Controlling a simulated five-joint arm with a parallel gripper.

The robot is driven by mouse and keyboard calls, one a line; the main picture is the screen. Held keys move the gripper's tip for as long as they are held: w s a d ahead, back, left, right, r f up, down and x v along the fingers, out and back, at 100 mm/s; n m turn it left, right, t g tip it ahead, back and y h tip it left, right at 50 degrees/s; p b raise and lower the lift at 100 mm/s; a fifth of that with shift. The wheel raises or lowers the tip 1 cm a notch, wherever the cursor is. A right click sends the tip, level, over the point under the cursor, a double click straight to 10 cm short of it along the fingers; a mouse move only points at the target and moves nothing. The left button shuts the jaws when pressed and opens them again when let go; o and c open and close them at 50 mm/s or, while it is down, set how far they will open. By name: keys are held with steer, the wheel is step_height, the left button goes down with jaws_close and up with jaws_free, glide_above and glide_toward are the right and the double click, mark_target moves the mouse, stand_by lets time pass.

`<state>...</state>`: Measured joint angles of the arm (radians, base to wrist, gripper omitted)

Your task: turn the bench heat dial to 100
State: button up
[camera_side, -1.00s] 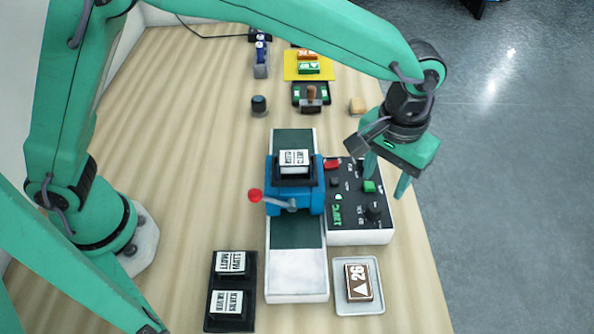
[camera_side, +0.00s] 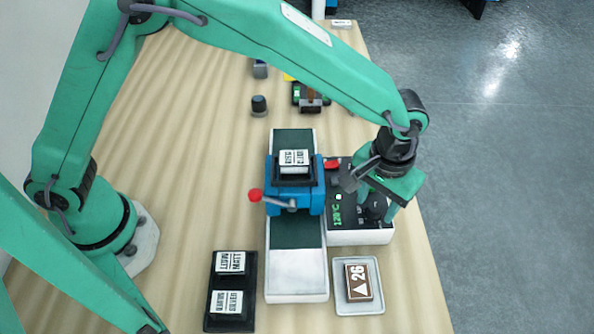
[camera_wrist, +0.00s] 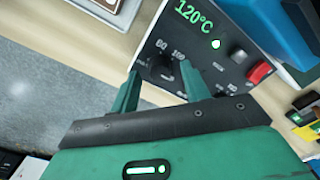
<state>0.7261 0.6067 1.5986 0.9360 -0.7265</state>
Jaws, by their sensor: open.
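The bench heat dial is a dark round knob (camera_wrist: 166,68) on the black control panel, with the marks 60 and 100 printed by it in the wrist view. It also shows as a dark knob (camera_side: 376,204) in the side view, partly covered by my gripper. The green display (camera_wrist: 194,15) reads 120°C. My gripper (camera_wrist: 161,72) is open, with one finger on either side of the dial in the wrist view. In the side view my gripper (camera_side: 378,207) is over the front part of the panel. I cannot tell whether the fingers touch the dial.
A red switch (camera_wrist: 260,72) and a grey button (camera_wrist: 238,56) sit on the panel. Left of it stands the blue laminator (camera_side: 310,202) with a red-knobbed crank (camera_side: 256,195). A tray (camera_side: 340,307) with a brown 26 block lies in front. The floor is open to the right.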

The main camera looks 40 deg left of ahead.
steer(key=shift+f, duration=0.3)
steer(key=c, duration=1)
steer(key=shift+n, duration=0.4)
steer(key=n, duration=1.1)
steer(key=shift+r, duration=0.1)
